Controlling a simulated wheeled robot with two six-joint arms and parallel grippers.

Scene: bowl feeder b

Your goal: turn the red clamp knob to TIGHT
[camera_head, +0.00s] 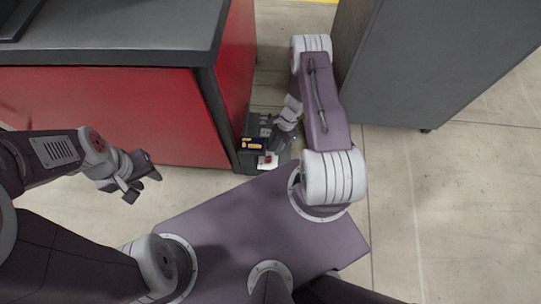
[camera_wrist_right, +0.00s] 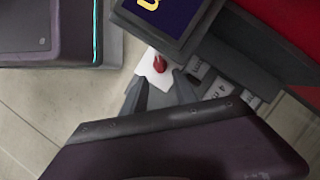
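The red clamp knob (camera_wrist_right: 160,63) sits on a small white plate in the right wrist view. In the head view the knob (camera_head: 267,160) is a tiny red spot low on the dark unit beside the red cabinet. My right gripper (camera_wrist_right: 158,88) is open, its two dark fingers pointing at the knob with the knob just beyond the tips. I cannot tell whether they touch it. Any mark for TIGHT is too small to read. My left gripper (camera_head: 143,187) is open and empty, away at the left over the floor.
A dark display with yellow marks (camera_head: 253,144) sits right beside the knob; it also shows in the right wrist view (camera_wrist_right: 172,12). Small labelled parts (camera_wrist_right: 218,90) lie to the knob's right. A red cabinet (camera_head: 120,115) and a grey cabinet (camera_head: 430,60) flank my right arm.

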